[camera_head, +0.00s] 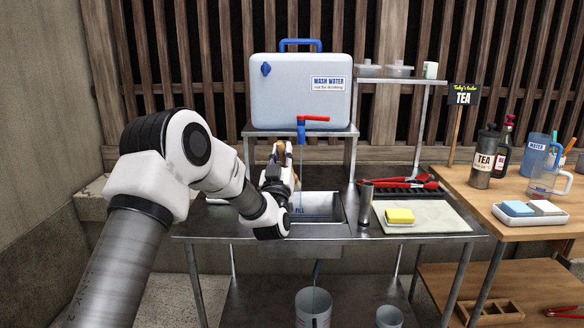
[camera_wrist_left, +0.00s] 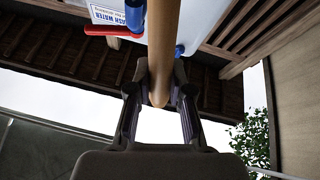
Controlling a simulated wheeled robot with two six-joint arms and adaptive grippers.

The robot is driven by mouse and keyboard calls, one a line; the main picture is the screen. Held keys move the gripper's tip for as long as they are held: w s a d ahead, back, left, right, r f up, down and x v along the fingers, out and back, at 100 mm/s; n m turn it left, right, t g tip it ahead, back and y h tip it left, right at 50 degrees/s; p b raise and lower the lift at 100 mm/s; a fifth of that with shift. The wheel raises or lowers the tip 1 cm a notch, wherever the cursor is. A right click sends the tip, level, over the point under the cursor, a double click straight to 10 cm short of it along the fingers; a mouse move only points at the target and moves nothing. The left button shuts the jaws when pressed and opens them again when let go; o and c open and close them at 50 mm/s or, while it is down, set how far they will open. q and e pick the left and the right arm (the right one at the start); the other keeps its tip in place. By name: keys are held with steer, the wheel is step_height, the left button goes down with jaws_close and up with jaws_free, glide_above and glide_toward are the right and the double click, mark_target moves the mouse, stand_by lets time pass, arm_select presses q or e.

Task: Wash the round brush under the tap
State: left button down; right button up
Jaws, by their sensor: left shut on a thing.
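My left gripper (camera_head: 283,168) is shut on a wooden handle (camera_wrist_left: 165,40), which I take to be the round brush. The handle runs between its fingers (camera_wrist_left: 160,98) in the left wrist view. In the head view, only a small brown part of the brush (camera_head: 280,148) shows; its head is hidden. The tap (camera_head: 301,132) with a red lever is on the water container (camera_head: 300,92). A thin stream falls from it into the sink (camera_head: 325,207), just right of my gripper. I cannot tell whether it touches the brush. My right gripper is out of view.
Right of the sink are a metal cup (camera_head: 366,203), a yellow sponge (camera_head: 399,216) on a pale board (camera_head: 435,218), and red tongs (camera_head: 405,182). A bucket (camera_head: 313,308) stands below. A wooden table (camera_head: 480,200) with tea things is at the right.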

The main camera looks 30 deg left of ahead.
arm_select(q)
steer(key=s, duration=0.6)
steer(key=shift+d, duration=0.15)
stand_by(1.2)
steer(key=s+r+p, duration=0.2)
steer(key=s+r, duration=0.2)
steer(key=s, duration=0.1)
steer(key=shift+d, duration=0.15)
steer(key=shift+w, duration=0.1)
